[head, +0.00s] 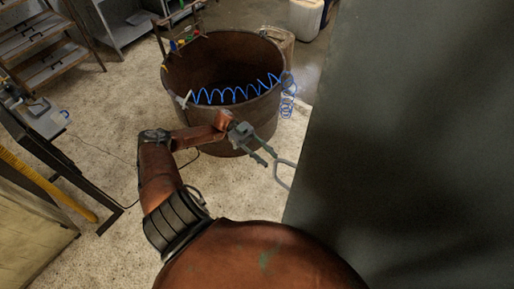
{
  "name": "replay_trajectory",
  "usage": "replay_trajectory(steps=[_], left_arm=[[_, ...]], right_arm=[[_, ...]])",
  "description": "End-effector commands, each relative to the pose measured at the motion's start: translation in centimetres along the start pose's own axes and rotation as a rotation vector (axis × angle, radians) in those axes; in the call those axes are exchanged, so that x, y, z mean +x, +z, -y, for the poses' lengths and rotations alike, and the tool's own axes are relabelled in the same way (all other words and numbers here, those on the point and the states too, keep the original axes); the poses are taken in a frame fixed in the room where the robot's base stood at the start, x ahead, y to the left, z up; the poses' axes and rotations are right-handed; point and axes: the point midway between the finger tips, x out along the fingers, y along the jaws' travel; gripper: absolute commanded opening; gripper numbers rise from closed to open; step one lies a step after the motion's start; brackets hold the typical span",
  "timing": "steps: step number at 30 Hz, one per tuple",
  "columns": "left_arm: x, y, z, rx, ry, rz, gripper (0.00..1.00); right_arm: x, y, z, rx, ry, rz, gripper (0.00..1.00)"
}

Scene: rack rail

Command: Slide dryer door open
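A large dark grey panel (420,130), which looks like the dryer door, fills the right side of the head view. My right gripper is not in view.
A rusty round tub (200,75) with a coiled blue hose (235,94) stands behind my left gripper.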

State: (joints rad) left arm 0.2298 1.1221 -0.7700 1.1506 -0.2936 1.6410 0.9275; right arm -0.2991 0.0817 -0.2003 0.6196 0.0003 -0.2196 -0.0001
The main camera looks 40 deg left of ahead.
Motion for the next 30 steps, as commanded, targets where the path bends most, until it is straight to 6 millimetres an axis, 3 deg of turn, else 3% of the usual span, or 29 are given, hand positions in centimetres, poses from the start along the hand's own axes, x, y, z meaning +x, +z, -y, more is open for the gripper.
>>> replay_trajectory(steps=[6,12,30], left_arm=[[-4.8,0.1,0.1,0.000,-0.003,0.002,0.29],[-7.2,0.1,0.1,-0.001,-0.001,0.001,0.29],[-8.2,0.1,0.0,-0.001,0.001,0.000,0.29]], right_arm=[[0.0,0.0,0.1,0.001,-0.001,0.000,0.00],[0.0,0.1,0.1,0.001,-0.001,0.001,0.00],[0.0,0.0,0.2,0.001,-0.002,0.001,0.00]])
